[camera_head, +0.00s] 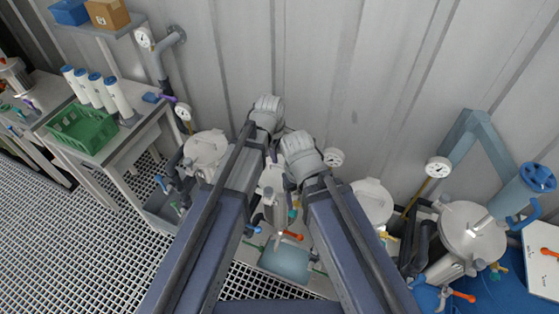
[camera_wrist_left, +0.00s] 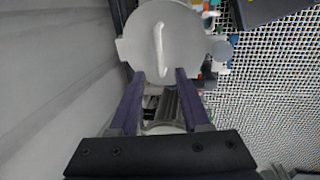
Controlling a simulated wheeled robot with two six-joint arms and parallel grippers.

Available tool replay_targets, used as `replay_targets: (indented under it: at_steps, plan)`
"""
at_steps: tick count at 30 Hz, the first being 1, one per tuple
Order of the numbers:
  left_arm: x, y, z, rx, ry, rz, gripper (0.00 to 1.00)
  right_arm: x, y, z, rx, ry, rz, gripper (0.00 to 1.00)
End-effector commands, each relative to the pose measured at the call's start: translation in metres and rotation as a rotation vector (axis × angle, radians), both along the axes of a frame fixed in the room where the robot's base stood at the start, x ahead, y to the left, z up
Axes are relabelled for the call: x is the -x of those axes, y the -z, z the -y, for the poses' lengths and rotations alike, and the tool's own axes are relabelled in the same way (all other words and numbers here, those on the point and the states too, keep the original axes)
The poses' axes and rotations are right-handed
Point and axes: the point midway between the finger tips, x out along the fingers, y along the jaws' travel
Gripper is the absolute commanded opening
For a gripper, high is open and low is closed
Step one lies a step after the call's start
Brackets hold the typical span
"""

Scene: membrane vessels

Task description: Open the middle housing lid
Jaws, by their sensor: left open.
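The middle housing (camera_head: 275,184) is a pale round vessel standing between my two arms. My wrists hide part of its top, so I cannot tell there how its lid sits. In the left wrist view a round grey lid (camera_wrist_left: 140,45) with a curved white handle (camera_wrist_left: 160,48) lies just beyond the fingertips; it looks like the middle one. My left gripper (camera_wrist_left: 159,74) is open and empty, its two purple fingers short of the handle. It is over the middle housing in the head view (camera_head: 272,153). My right wrist is close beside it; its fingers do not show clearly.
Similar lidded vessels stand on the left (camera_head: 205,150), right (camera_head: 372,203) and far right (camera_head: 472,232). Pressure gauges (camera_head: 333,157) and a corrugated wall are close behind. A side table with a green crate (camera_head: 82,130) is at left. Grated floor lies in front.

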Motion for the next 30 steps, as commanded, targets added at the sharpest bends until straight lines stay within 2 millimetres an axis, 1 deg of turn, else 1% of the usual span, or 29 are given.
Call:
replay_targets:
  at_steps: [8, 15, 18, 22, 30]
  plan:
    - [-0.005, 0.027, 0.002, 0.000, 0.001, 0.000, 0.47, -0.001, 0.027, 0.000, 0.001, -0.005, 0.001, 0.72]
    - [-0.011, 0.058, 0.004, 0.000, 0.002, 0.000, 0.47, -0.001, 0.058, 0.000, 0.001, -0.009, 0.001, 0.72]
    - [-0.013, 0.068, 0.005, 0.000, 0.002, 0.000, 0.47, -0.001, 0.068, 0.000, 0.001, -0.009, 0.001, 0.72]
    - [-0.014, 0.074, 0.006, 0.000, 0.002, 0.000, 0.47, -0.001, 0.074, 0.000, 0.001, -0.008, 0.001, 0.72]
    - [-0.014, 0.074, 0.006, 0.000, 0.002, 0.000, 0.47, -0.001, 0.074, 0.000, 0.001, -0.008, 0.001, 0.72]
